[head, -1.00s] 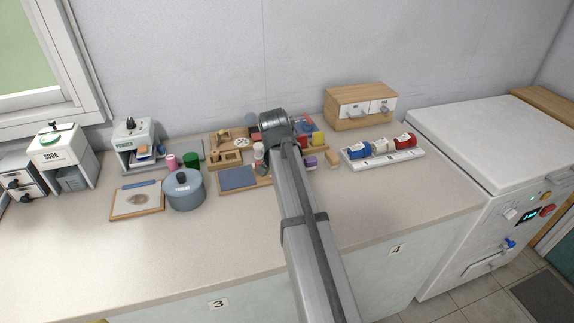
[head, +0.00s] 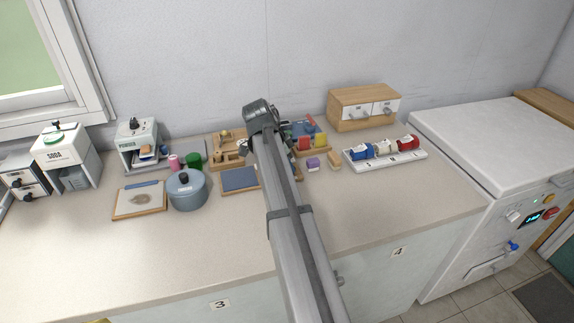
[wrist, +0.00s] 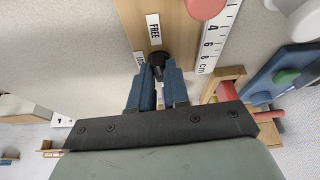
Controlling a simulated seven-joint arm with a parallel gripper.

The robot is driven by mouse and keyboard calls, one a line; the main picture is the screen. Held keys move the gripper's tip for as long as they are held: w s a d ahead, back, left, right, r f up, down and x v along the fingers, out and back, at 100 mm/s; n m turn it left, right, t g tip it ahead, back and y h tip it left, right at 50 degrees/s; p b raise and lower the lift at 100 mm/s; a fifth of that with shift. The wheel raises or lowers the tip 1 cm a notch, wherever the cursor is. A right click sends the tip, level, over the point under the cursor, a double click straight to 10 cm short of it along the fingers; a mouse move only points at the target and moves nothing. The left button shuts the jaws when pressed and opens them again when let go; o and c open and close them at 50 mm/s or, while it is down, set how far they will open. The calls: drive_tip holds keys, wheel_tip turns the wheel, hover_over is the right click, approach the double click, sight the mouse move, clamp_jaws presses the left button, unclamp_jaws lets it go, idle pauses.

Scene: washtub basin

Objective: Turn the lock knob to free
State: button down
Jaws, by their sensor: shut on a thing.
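In the wrist view, the black lock knob (wrist: 158,62) stands on a light wooden board (wrist: 178,25). A white FREE label (wrist: 154,29) is on the board just beyond the knob. A second label (wrist: 139,59), partly cut off by my finger and seen at a slant, lies to the left of the knob. My gripper (wrist: 160,70) has its blue fingertips closed around the knob, one on each side. The knob's exact pointing direction is hard to tell. In the head view my arm hides the gripper and the knob.
A white centimetre scale (wrist: 214,42) and a red round thing (wrist: 205,7) lie right of the knob. A blue panel (wrist: 285,75) is farther right. In the head view, a blue-grey pot (head: 187,192) stands left of my arm and a white rack (head: 385,159) right of it.

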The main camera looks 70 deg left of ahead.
drive_tip(key=shift+m, duration=0.5)
drive_tip(key=c, duration=1.1)
unclamp_jaws()
drive_tip(key=v, duration=1.3)
drive_tip(key=shift+a+r, duration=0.3)
drive_tip(key=shift+r, duration=0.05)
drive_tip(key=shift+s, duration=0.1)
